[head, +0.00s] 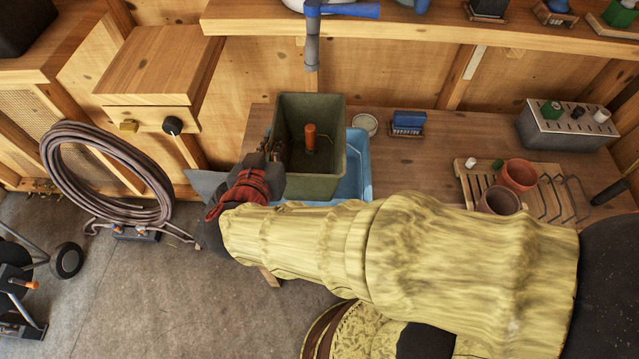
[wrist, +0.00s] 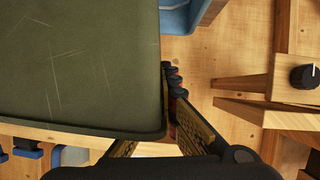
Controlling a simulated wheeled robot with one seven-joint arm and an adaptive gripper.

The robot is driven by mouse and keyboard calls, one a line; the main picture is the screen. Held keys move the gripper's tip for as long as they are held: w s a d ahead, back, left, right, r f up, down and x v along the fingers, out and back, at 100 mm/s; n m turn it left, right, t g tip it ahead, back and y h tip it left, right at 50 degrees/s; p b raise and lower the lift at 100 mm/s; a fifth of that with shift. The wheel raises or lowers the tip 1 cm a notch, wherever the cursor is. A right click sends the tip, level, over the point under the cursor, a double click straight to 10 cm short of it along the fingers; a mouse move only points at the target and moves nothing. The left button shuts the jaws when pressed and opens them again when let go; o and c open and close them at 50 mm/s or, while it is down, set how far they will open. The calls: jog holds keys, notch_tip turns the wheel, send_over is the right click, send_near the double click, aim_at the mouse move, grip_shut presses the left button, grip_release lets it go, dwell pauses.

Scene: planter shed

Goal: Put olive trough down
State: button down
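The olive trough (head: 321,183) is a deep, open, square-sided box in the head view, upright or nearly so. An orange-topped upright piece (head: 311,138) shows inside it. My gripper (head: 268,150) is at the trough's left wall, near its front corner. In the wrist view the trough's scratched side (wrist: 75,65) fills the upper left. One finger of my gripper (wrist: 158,118) lies outside the wall; the other passes behind the rim and is partly hidden. The gripper appears closed on this wall. A blue basin (head: 358,165) is under the trough; I cannot tell whether they touch.
The wooden bench (head: 440,155) holds a round dish (head: 365,124), a blue brush (head: 408,122), a slatted rack (head: 468,185) with terracotta pots (head: 517,175), and a metal block (head: 568,128). A blue-handled pipe (head: 312,50) hangs above the trough. A wooden box with a knob (head: 150,118) is left.

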jog(key=shift+w+f, duration=0.15)
jog(key=shift+f, duration=0.5)
notch_tip(320, 180, down, 9)
jog(key=b, duration=0.3)
jog(key=shift+f+b, duration=0.25)
jog(key=shift+b, duration=0.2)
jog(key=c, duration=2)
grip_release()
jog(key=shift+c, duration=0.2)
jog(key=shift+r, duration=0.15)
jog(key=p+v, duration=0.3)
jog(key=v, duration=0.9)
jog(key=shift+p, duration=0.4)
